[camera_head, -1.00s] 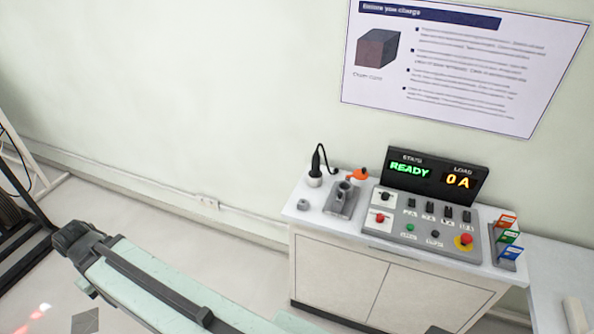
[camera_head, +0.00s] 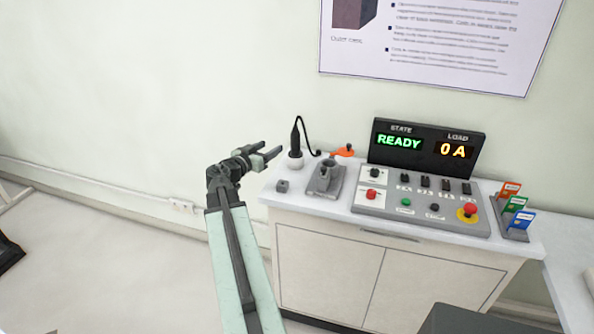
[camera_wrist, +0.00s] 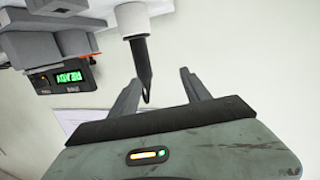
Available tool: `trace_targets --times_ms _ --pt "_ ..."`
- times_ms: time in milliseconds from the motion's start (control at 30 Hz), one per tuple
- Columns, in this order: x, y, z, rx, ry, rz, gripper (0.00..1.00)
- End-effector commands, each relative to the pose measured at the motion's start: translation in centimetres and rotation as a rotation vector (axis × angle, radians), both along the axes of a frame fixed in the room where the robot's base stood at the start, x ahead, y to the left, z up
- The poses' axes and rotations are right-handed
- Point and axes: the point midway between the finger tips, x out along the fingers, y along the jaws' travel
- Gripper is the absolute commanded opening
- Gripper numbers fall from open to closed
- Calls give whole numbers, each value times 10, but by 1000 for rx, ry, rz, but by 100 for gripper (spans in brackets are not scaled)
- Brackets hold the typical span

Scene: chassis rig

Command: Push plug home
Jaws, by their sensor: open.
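A black plug (camera_head: 295,137) with a looping black cord stands upright in a white round holder (camera_head: 295,161) at the counter's left back corner. In the upside-down wrist view, the plug (camera_wrist: 140,58) hangs from the white holder (camera_wrist: 134,19), and its thin end overlaps the gap beside the left finger. A grey block with a raised round socket (camera_head: 326,174) stands right of the holder. My gripper (camera_head: 274,149) is open and empty, just left of the plug in the head view. Both fingers also show in the wrist view (camera_wrist: 161,77), apart, with nothing clamped.
A control panel (camera_head: 420,207) with buttons and a red stop knob fills the counter's middle. Its display (camera_head: 424,146) reads READY and 0 A. An orange item (camera_head: 343,151) lies behind the socket block. A small grey piece (camera_head: 283,186) sits at the front left. Coloured tags stand right.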

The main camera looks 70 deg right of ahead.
Motion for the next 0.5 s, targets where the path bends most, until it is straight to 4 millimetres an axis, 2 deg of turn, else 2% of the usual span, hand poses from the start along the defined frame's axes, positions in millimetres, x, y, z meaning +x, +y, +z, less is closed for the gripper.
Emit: trace_targets --times_ms 33,133,333,500 --pt "-21 -17 -7 -48 -13 -18 56" --pt "-41 -33 2 -109 -28 -28 56" --pt "-46 -41 9 -126 -33 -29 56" --pt "-50 -62 8 -125 -33 -30 56"
